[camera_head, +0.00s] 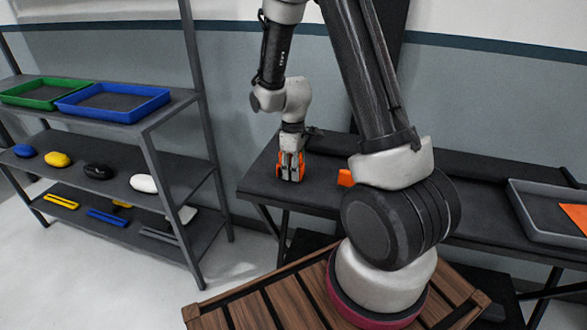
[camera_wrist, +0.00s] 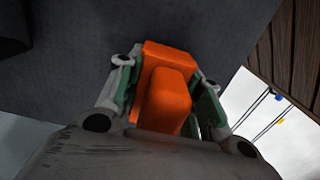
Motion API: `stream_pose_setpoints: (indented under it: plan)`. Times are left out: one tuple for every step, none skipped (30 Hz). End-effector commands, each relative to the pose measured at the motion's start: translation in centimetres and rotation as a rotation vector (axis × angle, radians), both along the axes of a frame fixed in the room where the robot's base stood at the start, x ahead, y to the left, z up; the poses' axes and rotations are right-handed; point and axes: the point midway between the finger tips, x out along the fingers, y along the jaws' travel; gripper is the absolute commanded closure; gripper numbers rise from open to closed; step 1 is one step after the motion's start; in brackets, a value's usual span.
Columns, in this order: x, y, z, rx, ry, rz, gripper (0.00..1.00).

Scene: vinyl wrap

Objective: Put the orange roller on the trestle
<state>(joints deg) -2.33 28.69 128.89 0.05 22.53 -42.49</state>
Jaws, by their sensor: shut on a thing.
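My gripper (camera_head: 290,172) points down over the dark trestle table (camera_head: 325,192), near its left end. It is shut on an orange block-like thing, which I take as the orange roller (camera_head: 283,163). In the wrist view the orange roller (camera_wrist: 168,98) fills the space between the green-padded fingers of my gripper (camera_wrist: 166,92). The roller is at or just above the tabletop; I cannot tell if it touches. A second orange piece (camera_head: 345,177) lies on the table to the right, partly hidden by my arm.
A grey tray (camera_head: 531,216) with an orange sheet (camera_head: 575,215) sits at the table's right end. A dark shelf rack (camera_head: 150,122) on the left holds a green tray (camera_head: 42,93), a blue tray (camera_head: 112,103) and several coloured tools. A wooden slatted surface (camera_head: 262,306) lies in front.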

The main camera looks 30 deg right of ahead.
Motion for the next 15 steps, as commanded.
stream_pose_setpoints:
  plan:
    - [0.00,0.00,-0.16,0.000,0.000,0.000,0.83]
    - [0.03,0.00,-0.13,0.000,-0.001,0.000,0.83]
    - [0.04,0.01,-0.10,0.000,-0.001,0.000,0.83]
    - [0.04,0.00,-0.09,0.000,-0.001,0.000,0.83]
    - [0.04,0.00,-0.08,0.000,-0.001,0.000,0.83]
    - [0.04,0.00,-0.09,0.000,-0.001,0.000,0.83]
    - [0.04,0.00,-0.11,0.000,-0.001,0.000,0.83]
    - [0.04,0.00,-0.17,0.000,-0.001,0.000,0.83]
    - [0.03,0.00,-0.28,0.000,-0.001,0.000,0.83]
    - [0.04,0.00,-0.38,0.000,-0.001,0.000,0.83]
    - [0.04,0.00,-0.47,0.000,-0.001,0.000,0.83]
    - [0.05,0.01,-0.59,0.000,-0.001,0.000,0.86]
    - [0.05,0.01,-0.68,0.000,-0.001,0.000,0.87]
    - [0.05,0.01,-0.78,0.000,-0.001,0.000,0.90]
    - [0.03,0.01,-0.91,0.000,-0.001,0.000,0.94]
